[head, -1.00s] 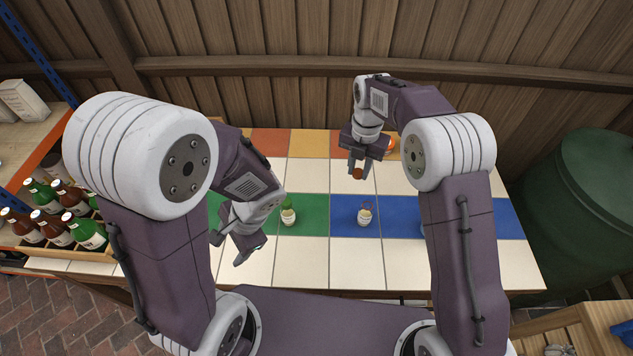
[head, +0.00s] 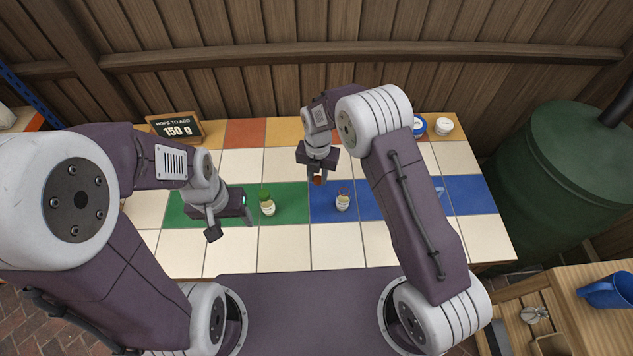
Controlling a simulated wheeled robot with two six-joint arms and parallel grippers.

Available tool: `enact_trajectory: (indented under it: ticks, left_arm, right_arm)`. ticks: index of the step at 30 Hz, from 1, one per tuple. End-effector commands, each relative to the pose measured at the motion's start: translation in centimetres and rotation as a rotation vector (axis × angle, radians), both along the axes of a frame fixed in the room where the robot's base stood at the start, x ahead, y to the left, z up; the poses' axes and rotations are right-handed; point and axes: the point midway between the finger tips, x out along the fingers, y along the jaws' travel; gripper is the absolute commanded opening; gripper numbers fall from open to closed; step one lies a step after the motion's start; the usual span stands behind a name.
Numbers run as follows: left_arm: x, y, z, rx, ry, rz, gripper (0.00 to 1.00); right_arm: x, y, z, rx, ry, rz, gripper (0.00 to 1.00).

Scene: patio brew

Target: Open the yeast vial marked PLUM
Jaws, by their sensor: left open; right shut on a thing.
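A small vial (head: 342,202) with a pale label stands upright on the blue tiles; its top looks uncapped. A second small vial (head: 267,208) with a pale label and a green top stands on the green tiles. The lettering on both is too small to read, so I cannot tell which says PLUM. My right gripper (head: 318,179) is shut on a small red-brown stopper (head: 318,181), held behind and to the left of the vial on blue. My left gripper (head: 231,225) is open and empty, just left of the green-topped vial.
A sign reading "HOPS TO ADD 150 g" (head: 176,128) stands at the table's back left. A blue container (head: 419,126) and a white-lidded jar (head: 443,126) stand at the back right. A green barrel (head: 550,175) is right of the table. The front white tiles are clear.

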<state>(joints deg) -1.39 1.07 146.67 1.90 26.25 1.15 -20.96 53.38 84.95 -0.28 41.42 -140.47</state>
Motion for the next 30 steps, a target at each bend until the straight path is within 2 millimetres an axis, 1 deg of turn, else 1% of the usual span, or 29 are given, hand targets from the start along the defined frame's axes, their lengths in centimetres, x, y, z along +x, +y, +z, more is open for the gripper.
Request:
enact_trajectory:
  ticks: [2, 6, 8, 14, 18, 19, 21, 30]
  left_arm:
    - [0.0, 0.0, 0.0, 0.0, 0.001, 0.0, 0.6]
    - [0.0, 0.0, 0.0, 0.0, 0.001, -0.001, 0.6]
    - [0.0, 0.0, 0.1, 0.0, 0.001, -0.001, 0.6]
    - [0.0, 0.0, 0.0, 0.0, 0.001, -0.001, 0.6]
    - [0.0, 0.0, -0.3, 0.0, 0.001, -0.001, 0.6]
    - [0.0, 0.0, -0.2, 0.0, 0.001, -0.001, 0.6]
    - [0.0, 0.0, -0.2, 0.0, 0.001, -0.001, 0.6]
    - [0.0, 0.0, 0.0, 0.0, 0.001, -0.001, 0.6]
  right_arm:
    - [0.0, 0.0, -0.5, -0.001, 0.001, 0.0, 0.0]
    - [-0.1, -0.1, -2.8, -0.002, 0.005, 0.0, 0.0]
    - [-0.1, 0.0, -3.6, -0.001, 0.003, 0.0, 0.0]
    - [0.0, 0.0, -3.7, 0.0, 0.0, 0.0, 0.0]
    - [0.0, 0.0, -4.1, 0.0, 0.001, 0.0, 0.0]
    - [0.0, 0.0, -4.0, 0.0, 0.0, 0.0, 0.31]
    - [0.0, 0.0, -4.0, 0.0, 0.0, 0.0, 0.47]
    - [0.0, 0.0, -3.7, 0.0, 0.0, 0.0, 0.47]
